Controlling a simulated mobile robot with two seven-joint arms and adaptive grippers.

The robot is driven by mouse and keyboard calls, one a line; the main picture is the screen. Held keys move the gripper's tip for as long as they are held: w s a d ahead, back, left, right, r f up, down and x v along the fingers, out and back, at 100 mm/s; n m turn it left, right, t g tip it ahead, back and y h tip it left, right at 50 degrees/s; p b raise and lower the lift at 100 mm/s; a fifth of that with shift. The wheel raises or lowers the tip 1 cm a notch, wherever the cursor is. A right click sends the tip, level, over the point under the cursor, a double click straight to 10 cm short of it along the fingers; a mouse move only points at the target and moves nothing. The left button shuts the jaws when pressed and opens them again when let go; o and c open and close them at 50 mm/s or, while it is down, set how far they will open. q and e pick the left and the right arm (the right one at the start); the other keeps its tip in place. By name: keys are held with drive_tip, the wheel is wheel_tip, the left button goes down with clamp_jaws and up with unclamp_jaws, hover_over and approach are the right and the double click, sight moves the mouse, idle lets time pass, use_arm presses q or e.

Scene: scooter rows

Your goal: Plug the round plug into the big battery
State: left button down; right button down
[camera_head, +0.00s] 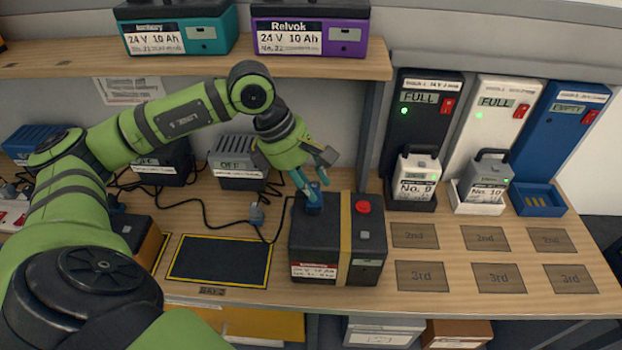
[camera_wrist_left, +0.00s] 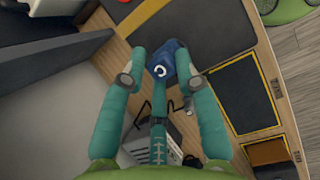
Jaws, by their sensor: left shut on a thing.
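The big battery (camera_head: 305,258) is a dark box with a yellow strap, a red button and a white-and-red label, standing at the front of the bench. My left gripper (camera_head: 313,190) points down over its left end and is shut on the blue round plug (camera_head: 314,207). The plug is at the battery's top; I cannot tell whether it is fully seated. In the left wrist view the plug (camera_wrist_left: 168,62) sits between the teal fingertips, against the dark battery (camera_wrist_left: 205,30). Its socket is hidden. My right gripper is not in view.
A small grey plug (camera_head: 257,214) lies on the bench, and black cables loop nearby. The marked black bay (camera_head: 220,260) left of the battery is empty. A grey charger reading OFF (camera_head: 238,165) stands behind. Chargers with small batteries (camera_head: 415,180) stand to the right; a shelf overhangs the back.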

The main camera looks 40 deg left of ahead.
use_arm(q)
drive_tip(key=shift+f, duration=0.3)
drive_tip(key=c, duration=0.8)
unclamp_jaws()
drive_tip(key=shift+c, duration=0.2)
drive_tip(key=v, duration=1.2)
